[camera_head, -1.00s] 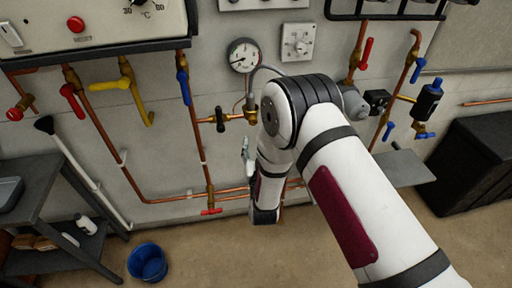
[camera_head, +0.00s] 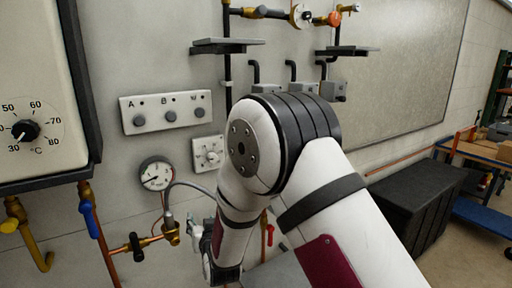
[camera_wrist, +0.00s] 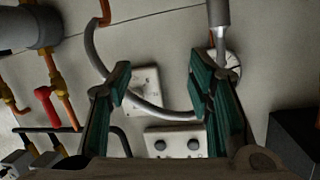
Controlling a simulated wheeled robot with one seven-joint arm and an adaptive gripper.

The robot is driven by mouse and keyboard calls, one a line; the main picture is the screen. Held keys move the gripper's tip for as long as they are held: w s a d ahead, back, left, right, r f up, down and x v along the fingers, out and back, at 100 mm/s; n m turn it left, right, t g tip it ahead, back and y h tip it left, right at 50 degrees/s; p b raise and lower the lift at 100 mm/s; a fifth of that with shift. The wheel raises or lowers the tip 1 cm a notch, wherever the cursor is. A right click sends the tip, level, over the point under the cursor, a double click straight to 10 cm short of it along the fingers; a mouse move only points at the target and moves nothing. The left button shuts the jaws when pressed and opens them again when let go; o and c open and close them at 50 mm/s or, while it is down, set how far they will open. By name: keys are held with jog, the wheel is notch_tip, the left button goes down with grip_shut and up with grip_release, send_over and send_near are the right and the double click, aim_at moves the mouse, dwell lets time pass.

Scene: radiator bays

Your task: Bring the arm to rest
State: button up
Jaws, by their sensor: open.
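My arm reaches from the bottom right toward the wall in the head view, its white elbow in front of the wall fittings. My gripper shows in the wrist view (camera_wrist: 160,90), with its two green-lined fingers wide apart and nothing held between them. A curved grey hose (camera_wrist: 100,60) passes across the view between and beyond the fingers. In the head view the gripper is mostly hidden behind my arm.
A pressure gauge (camera_head: 156,173), a dial plate (camera_head: 208,153) and a three-button panel (camera_head: 166,108) are on the wall. A boiler (camera_head: 30,90) stands at left. A black chest (camera_head: 417,205) stands at right. Two shelves, one here (camera_head: 228,46), jut out above my arm.

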jog(key=s+d+r+g+h+b, duration=0.1)
jog(key=s+d+r+g, duration=0.15)
jog(key=d+r, duration=0.65)
jog(key=s+d+r+g+h+b, duration=0.1)
jog(key=s+d+r+h, duration=0.15)
jog(key=d+r, duration=0.65)
jog(key=s+d+g, duration=0.1)
jog(key=s+d, duration=0.4)
jog(key=s, duration=0.4)
jog(key=s+d+f+m+g+h+b, duration=0.1)
jog(key=s+d+g, duration=0.1)
jog(key=s+d, duration=0.4)
jog(key=s+d+m+g+h, duration=0.1)
jog(key=s+d+g, duration=0.1)
jog(key=s+d, duration=0.4)
jog(key=s, duration=0.5)
jog(key=shift+s+d+f+b, duration=0.2)
jog(key=shift+s+f+b, duration=0.1)
jog(key=shift+s+b, duration=0.1)
jog(key=shift+h, duration=0.25)
